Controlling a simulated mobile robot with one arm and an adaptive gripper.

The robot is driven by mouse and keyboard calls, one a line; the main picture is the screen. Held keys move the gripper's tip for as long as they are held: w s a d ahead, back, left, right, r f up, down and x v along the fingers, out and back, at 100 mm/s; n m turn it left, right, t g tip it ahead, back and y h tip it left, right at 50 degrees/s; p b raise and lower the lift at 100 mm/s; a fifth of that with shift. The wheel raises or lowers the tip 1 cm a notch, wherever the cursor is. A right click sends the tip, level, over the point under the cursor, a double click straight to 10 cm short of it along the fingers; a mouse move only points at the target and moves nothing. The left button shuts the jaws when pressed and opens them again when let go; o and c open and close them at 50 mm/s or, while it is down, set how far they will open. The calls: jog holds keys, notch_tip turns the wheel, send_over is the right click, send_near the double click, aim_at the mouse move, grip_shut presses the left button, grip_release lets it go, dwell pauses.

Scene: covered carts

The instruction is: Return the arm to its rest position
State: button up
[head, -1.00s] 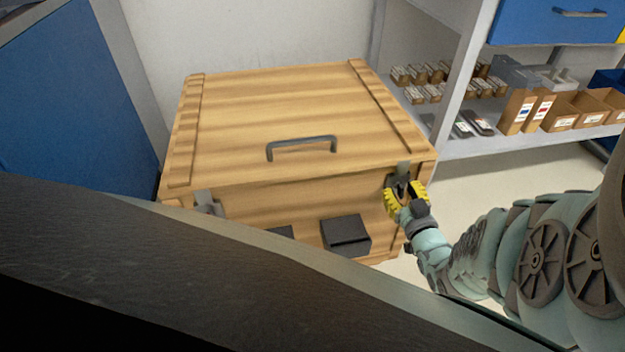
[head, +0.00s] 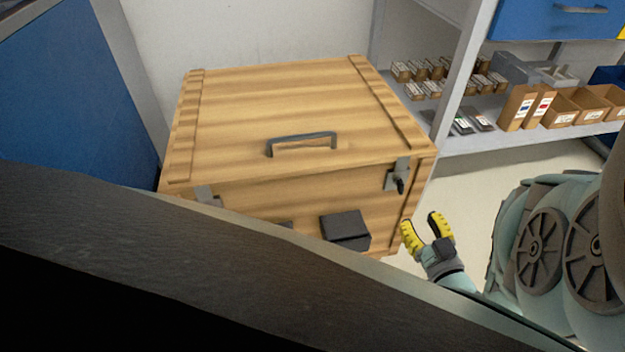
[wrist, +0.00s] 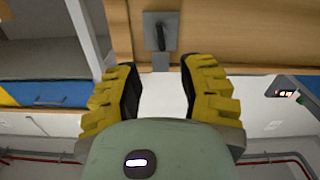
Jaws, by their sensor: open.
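My gripper (head: 427,228) is open and empty in the head view, beside the right front corner of a wooden crate (head: 255,110). Its yellow fingers stand apart from the crate's right latch (head: 399,177). In the wrist view my gripper (wrist: 158,90) shows its two fingers spread with nothing between them, and the latch (wrist: 160,38) lies beyond the fingertips. The crate lid is down, with a dark handle (head: 302,142) on top. Part of my arm shows at the right of the head view.
A dark block (head: 345,230) is on the crate's front. A grey shelf (head: 520,145) with cardboard boxes (head: 560,112) stands at the right. A blue panel (head: 75,90) is at the left. A dark slanted surface (head: 180,245) hides the crate's lower left front. Bare floor shows between crate and shelf.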

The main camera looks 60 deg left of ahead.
jog(key=shift+s+d, duration=0.35)
jog(key=shift+d, duration=0.25)
